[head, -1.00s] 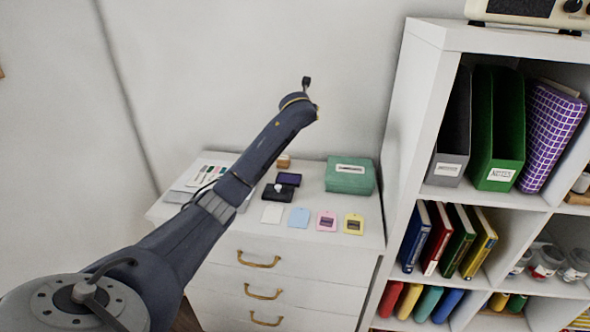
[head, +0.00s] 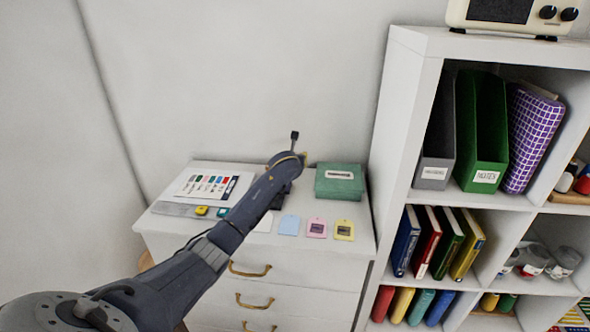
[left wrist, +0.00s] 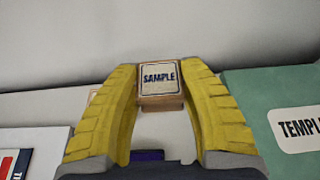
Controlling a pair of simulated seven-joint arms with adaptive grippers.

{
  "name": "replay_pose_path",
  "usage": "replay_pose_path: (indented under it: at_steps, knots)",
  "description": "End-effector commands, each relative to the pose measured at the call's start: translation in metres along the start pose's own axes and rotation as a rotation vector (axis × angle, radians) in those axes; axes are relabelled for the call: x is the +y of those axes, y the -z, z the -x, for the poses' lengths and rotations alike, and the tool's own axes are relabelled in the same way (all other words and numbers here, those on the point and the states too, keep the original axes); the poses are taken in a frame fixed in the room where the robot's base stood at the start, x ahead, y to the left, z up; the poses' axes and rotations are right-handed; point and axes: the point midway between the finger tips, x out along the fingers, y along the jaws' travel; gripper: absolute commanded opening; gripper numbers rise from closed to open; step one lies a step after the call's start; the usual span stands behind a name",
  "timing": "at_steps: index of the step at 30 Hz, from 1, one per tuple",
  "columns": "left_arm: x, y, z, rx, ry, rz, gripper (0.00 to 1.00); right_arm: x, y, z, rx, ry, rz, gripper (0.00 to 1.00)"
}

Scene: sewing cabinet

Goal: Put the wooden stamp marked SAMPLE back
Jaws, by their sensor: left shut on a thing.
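The wooden stamp marked SAMPLE (left wrist: 158,82) sits between the yellow fingers of my left gripper (left wrist: 160,85) in the left wrist view, its label facing the camera. The left gripper is shut on it. I cannot tell whether the stamp's base touches the cabinet top. In the head view my left gripper (head: 303,158) is mostly hidden by its own wrist, close above the back of the white cabinet (head: 300,262), left of the green box. The stamp is hidden there. A dark ink pad (head: 279,201) shows partly behind the arm. My right gripper is not in view.
The green box (head: 338,182) stands close right of the gripper. Blue (head: 289,225), pink (head: 316,228) and yellow (head: 344,230) tags lie along the front. A colour chart (head: 210,184) lies at left. A tall white shelf (head: 400,130) rises at right; the wall is behind.

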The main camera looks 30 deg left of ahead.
Motion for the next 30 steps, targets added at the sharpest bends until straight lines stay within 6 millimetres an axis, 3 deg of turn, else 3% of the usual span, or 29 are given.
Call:
replay_pose_path:
  at_steps: [5,15,30]
  knots:
    - [0.000,0.007,-0.003,0.000,0.000,0.001,0.12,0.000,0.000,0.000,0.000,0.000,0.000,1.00]
    - [-0.001,0.041,-0.017,0.000,0.001,0.001,0.12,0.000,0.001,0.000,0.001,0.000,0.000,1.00]
    - [0.000,0.046,-0.019,-0.001,0.000,0.000,0.12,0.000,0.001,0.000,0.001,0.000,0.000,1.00]
